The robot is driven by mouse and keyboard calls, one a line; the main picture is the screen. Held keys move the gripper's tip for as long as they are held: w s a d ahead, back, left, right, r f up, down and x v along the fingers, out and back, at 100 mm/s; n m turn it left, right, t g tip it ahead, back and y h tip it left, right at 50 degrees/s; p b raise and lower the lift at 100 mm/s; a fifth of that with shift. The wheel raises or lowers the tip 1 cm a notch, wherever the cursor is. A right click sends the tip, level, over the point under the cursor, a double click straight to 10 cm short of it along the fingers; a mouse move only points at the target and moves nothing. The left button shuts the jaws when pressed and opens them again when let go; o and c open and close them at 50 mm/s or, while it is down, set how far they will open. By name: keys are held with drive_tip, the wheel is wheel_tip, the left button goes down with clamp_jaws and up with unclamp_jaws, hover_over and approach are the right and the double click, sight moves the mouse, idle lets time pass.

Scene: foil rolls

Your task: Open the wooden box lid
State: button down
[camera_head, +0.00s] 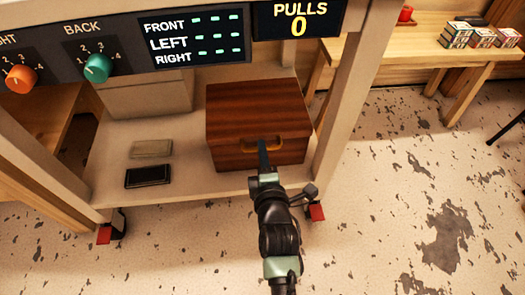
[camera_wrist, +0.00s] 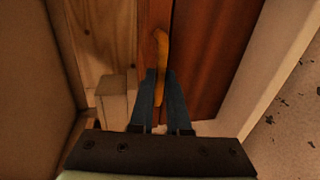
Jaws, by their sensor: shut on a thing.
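The wooden box (camera_head: 252,105) is reddish brown and sits on the right part of the cart's lower shelf. Its lid looks closed. A curved brass-coloured handle (camera_head: 247,147) is on its front face. My gripper (camera_head: 263,144) reaches the front of the box from below and is shut on the handle. In the wrist view the handle (camera_wrist: 162,48) runs down between the blue fingertips (camera_wrist: 160,73), with the red-brown wood (camera_wrist: 205,50) beside it. The fingers hide part of the handle.
A light block (camera_head: 152,148) and a black block (camera_head: 148,176) lie on the shelf left of the box. A cart post (camera_head: 345,95) stands close on the right. A panel with knobs and displays (camera_head: 195,35) overhangs the shelf. The floor at right is clear.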

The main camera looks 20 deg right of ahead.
drive_tip(key=shift+r, duration=0.1)
idle(0.7)
drive_tip(key=r+p, duration=0.1)
drive_tip(key=p, duration=0.1)
drive_tip(key=shift+r+p, duration=0.25)
drive_tip(key=shift+p, duration=0.05)
drive_tip(key=w+d+r+g+y+p, duration=0.1)
drive_tip(key=w+r+g+p, duration=0.3)
drive_tip(key=r+p, duration=1)
drive_tip(key=shift+w+d+r+g+p, duration=0.15)
drive_tip(key=shift+w+d+g+p, duration=0.25)
drive_tip(key=shift+w+p, duration=1.65)
drive_tip(key=shift+s+d+p, duration=0.1)
drive_tip(key=shift+s+p, duration=0.45)
drive_tip(key=shift+s, duration=0.05)
drive_tip(key=c, duration=0.9)
unclamp_jaws()
drive_tip(key=shift+s, duration=0.15)
